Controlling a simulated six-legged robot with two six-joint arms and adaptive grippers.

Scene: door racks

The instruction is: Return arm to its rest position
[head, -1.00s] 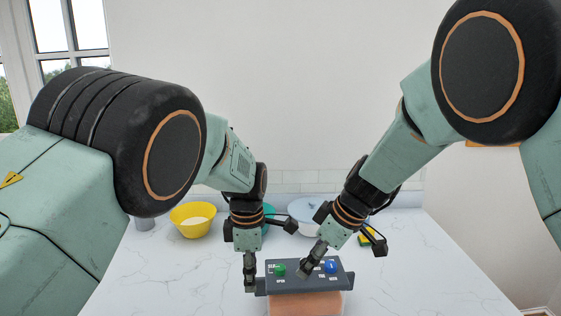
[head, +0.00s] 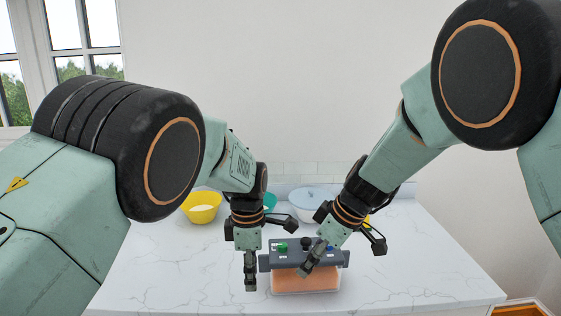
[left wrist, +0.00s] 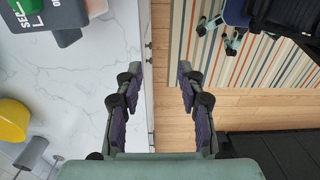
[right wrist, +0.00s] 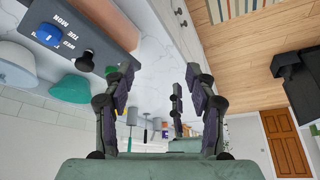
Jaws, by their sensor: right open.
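My left gripper (head: 250,286) hangs pointing down just left of the grey control panel. In the left wrist view its fingers (left wrist: 158,80) stand apart with nothing between them. My right gripper (head: 304,271) slants down and left in front of the panel, hiding part of it. In the right wrist view its fingers (right wrist: 160,82) are apart and empty. Both arms are bent in front of me, over the counter's front part. In the head view I cannot tell whether the right fingertips touch anything.
The grey panel (head: 284,260) has green, black and blue knobs and sits above an orange-filled clear box (head: 308,282) on the marble counter (head: 400,262). A yellow bowl (head: 202,210) and other bowls stand behind. Floor and a striped rug (left wrist: 245,60) lie beyond the counter edge.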

